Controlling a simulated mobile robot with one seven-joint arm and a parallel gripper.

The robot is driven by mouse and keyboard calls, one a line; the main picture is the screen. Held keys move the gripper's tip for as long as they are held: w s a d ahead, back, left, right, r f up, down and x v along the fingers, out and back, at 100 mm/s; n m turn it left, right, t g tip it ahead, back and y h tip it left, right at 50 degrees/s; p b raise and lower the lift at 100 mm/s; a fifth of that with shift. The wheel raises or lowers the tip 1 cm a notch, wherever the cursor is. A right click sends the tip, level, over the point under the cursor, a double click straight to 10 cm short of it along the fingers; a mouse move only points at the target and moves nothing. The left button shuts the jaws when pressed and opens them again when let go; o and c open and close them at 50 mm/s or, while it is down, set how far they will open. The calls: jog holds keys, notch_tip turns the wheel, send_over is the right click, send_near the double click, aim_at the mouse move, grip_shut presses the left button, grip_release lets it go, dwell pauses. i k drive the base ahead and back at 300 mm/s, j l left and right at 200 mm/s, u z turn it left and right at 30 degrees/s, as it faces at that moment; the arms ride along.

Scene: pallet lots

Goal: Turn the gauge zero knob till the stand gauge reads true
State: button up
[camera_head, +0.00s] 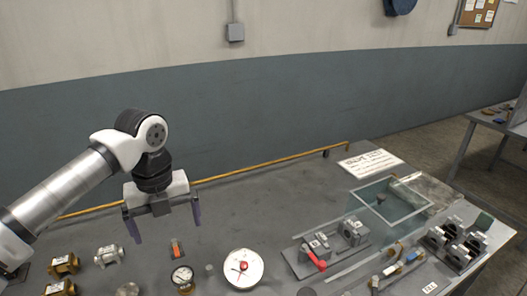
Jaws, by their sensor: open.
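A small round gauge (182,275) with a white face and a brass-coloured body stands at the front of the bench; its reading is too small to make out. To its right is a larger white disc (236,278) with a red piece at its centre. A small grey cylinder (209,269) stands between the two. I cannot tell which part is the zero knob. My gripper (165,231) is open and empty, pointing down above the bench, behind and a little left of the gauge. Its fingers are apart from everything.
Brass and silver valve bodies (108,255) lie at the front left. A small orange-and-black item (176,248) lies behind the gauge. A grey fixture with a red lever (316,260) and a clear-walled tank (421,204) stand right. The bench's back middle (265,205) is clear.

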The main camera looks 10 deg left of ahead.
aim_at(209, 268)
jog(key=k, duration=1)
